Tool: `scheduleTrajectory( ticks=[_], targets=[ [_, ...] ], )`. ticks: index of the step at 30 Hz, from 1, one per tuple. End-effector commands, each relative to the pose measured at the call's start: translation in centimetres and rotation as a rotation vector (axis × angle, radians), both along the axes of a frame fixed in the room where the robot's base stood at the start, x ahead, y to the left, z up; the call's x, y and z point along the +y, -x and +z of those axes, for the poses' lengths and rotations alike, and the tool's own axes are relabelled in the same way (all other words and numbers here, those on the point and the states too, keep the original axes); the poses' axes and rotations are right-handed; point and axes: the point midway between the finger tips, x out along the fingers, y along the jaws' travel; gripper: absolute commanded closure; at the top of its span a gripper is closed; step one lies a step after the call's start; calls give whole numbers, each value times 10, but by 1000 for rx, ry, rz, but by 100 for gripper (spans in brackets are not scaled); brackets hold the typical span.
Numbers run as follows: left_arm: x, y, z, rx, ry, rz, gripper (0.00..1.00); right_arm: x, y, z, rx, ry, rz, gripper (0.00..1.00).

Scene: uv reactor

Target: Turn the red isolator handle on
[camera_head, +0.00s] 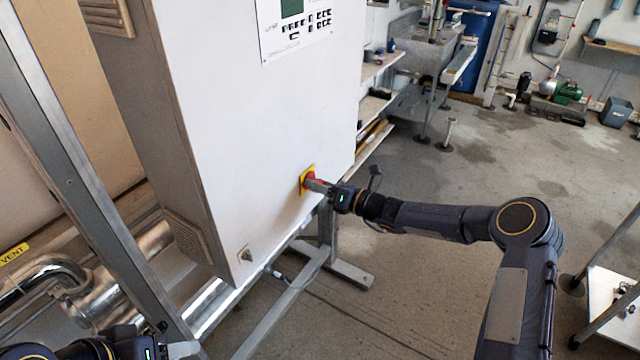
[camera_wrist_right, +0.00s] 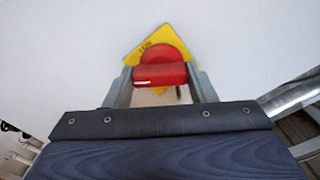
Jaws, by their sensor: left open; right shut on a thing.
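The red isolator handle (camera_head: 311,175) sits on a yellow plate (camera_head: 304,186) low on the front of the white cabinet (camera_head: 240,120). In the right wrist view the red handle (camera_wrist_right: 160,74) lies across the picture between my two grey fingers, and its yellow plate (camera_wrist_right: 148,40) appears tilted behind it. My right gripper (camera_head: 318,185) is shut on the handle and hides part of it in the head view. My left gripper (camera_head: 184,349) is open at the bottom left edge, away from the handle and mostly cut off.
A control panel (camera_head: 293,25) with a green display is at the cabinet's top. A metal frame post (camera_head: 75,150) and shiny pipes (camera_head: 130,275) stand at left. The floor behind my right arm is largely clear.

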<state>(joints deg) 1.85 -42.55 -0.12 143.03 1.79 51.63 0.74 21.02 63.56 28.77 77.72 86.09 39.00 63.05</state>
Motion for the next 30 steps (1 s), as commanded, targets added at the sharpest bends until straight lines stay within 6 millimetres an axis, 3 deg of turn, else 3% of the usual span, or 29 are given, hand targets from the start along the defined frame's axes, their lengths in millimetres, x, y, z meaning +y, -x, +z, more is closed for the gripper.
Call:
scheduleTrajectory(
  ticks=[15,16,20,30],
  targets=[
    [0,0,1,0,0,0,44,0,0,1,18,-15,-1,72],
    [0,0,1,0,0,0,44,0,0,1,18,-15,-1,47],
    [0,0,1,0,0,0,44,0,0,1,18,-14,-1,30],
    [0,0,0,0,0,0,44,-3,1,0,18,-14,-1,28]
  ],
)
